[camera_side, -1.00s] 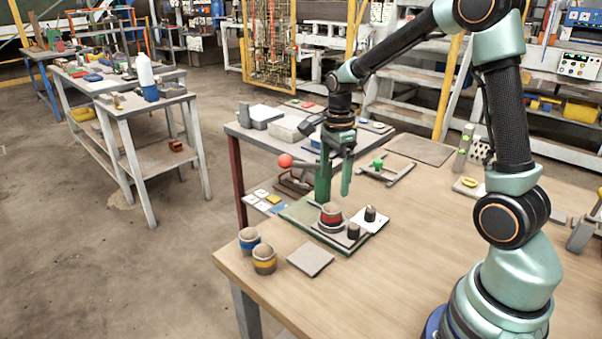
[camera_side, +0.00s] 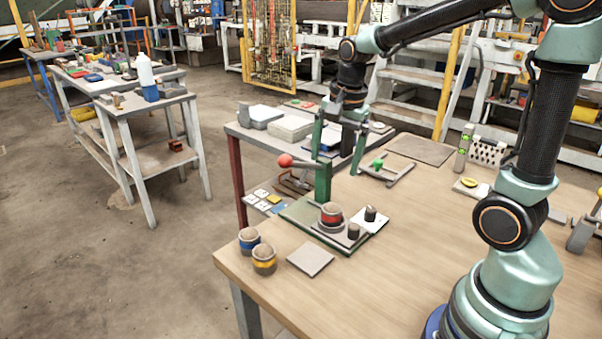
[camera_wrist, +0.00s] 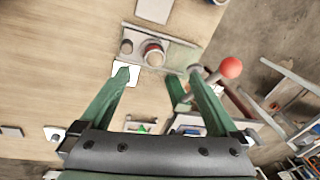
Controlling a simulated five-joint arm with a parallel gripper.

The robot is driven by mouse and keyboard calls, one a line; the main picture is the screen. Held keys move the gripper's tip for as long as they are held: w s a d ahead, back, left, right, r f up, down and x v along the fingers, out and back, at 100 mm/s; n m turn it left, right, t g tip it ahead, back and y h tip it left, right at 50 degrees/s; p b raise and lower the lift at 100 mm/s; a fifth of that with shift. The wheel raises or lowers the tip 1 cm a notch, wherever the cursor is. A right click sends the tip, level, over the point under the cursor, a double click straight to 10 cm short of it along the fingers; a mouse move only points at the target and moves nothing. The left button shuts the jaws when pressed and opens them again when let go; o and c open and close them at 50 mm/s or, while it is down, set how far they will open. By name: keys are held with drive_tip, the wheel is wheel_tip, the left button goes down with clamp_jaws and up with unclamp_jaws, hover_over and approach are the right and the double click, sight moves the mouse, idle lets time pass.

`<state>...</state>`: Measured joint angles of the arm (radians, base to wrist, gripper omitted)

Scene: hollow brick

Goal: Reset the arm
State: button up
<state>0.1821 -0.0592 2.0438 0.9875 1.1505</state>
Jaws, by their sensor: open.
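My gripper (camera_side: 338,152) hangs open and empty above the back of the wooden table. It is up and behind the green press fixture (camera_side: 297,211). In the wrist view my gripper (camera_wrist: 158,75) shows two green fingers spread apart with nothing between them. A red-banded cup (camera_side: 331,216) stands on the fixture's grey plate, clear of the fingers. It also shows in the wrist view (camera_wrist: 153,56). A lever with a red ball (camera_side: 285,160) sticks out to the left of the fixture.
Cups with a blue band (camera_side: 249,241) and a yellow band (camera_side: 264,263) stand at the table's left corner, beside a flat grey tile (camera_side: 310,259). A green-knobbed fixture (camera_side: 385,172) sits at the back. The middle of the table (camera_side: 400,240) is clear.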

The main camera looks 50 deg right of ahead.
drive_tip(key=s+a+r+n+t, duration=0.3)
drive_tip(key=s+a+n, duration=0.3)
drive_tip(key=n, duration=0.9)
drive_tip(key=shift+s+a+r+t, duration=0.3)
drive_tip(key=shift+s+a+r, duration=0.05)
drive_tip(key=shift+s, duration=0.65)
